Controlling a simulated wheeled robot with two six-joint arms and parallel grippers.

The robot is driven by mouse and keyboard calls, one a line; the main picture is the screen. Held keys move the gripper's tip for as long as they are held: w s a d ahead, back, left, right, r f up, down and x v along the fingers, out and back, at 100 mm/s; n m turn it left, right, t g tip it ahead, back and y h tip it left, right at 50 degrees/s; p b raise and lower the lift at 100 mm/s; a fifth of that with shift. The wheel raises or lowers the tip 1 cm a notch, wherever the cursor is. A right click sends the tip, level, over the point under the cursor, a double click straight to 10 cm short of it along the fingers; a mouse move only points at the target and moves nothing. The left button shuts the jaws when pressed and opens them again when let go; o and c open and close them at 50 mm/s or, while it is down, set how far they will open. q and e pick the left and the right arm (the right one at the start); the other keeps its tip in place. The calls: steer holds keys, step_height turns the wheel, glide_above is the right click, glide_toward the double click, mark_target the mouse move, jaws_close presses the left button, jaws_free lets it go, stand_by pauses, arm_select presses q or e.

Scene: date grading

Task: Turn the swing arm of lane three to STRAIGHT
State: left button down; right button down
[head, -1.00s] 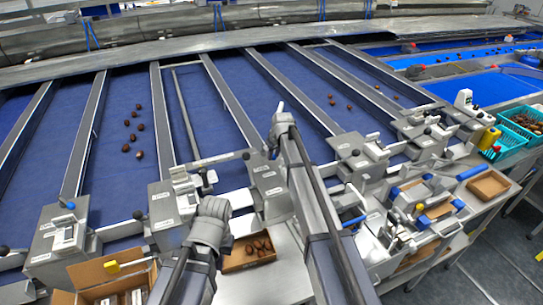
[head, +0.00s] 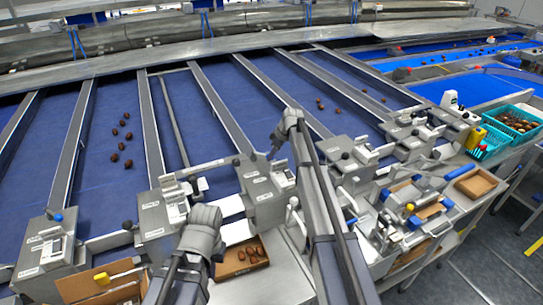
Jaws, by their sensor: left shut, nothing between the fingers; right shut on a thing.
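The lane box (head: 268,203) in the middle has a grey body with pale labels. My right gripper (head: 274,150) reaches to the top back edge of this box and is shut. What it holds is mostly hidden by the fingers; it appears to be the swing arm at that box. I cannot read the arm's angle there. A pale bar (head: 208,165) crosses the lane to the left, beside a black knob (head: 237,162). My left gripper (head: 208,212) is shut and empty, above the area between the middle box and the box (head: 160,222) to its left.
Several dates (head: 122,131) lie on a blue lane at left. A cardboard tray (head: 241,272) with dates and an open carton (head: 100,285) stand in front. Grey rails divide the lanes. A bench with clamps (head: 410,207) and teal crates (head: 497,140) are at right.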

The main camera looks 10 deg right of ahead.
steer(key=shift+w+d, duration=0.1)
stand_by(0.3)
steer(key=c, duration=0.7)
jaws_free()
steer(key=shift+o, duration=0.2)
steer(key=p+v, duration=0.7)
steer(key=v, duration=0.1)
steer(key=shift+f, duration=0.1)
